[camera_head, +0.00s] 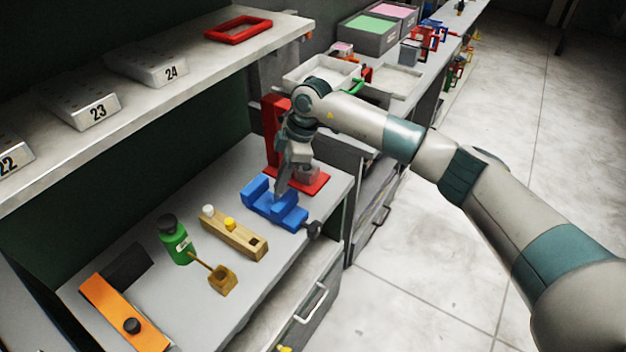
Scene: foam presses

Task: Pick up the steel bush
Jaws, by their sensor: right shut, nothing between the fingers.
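I cannot make out a steel bush for certain. A small grey block (308,174) shows on the base of the red press (272,130), partly behind my right gripper, and I cannot tell what it is. My right gripper (281,192) points down with its fingers shut and empty, its tips over the blue vise (259,191). It hides part of the vise and the press, and I cannot tell whether the tips touch the vise. My left gripper is not in view.
On the bench (187,292) are a wooden block (236,237) with white and yellow pegs, a green bottle (178,244), a small wooden tool (222,280) and an orange plate (112,302). A shelf (200,68) with numbered blocks overhangs the back. Trays (398,78) stand beyond.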

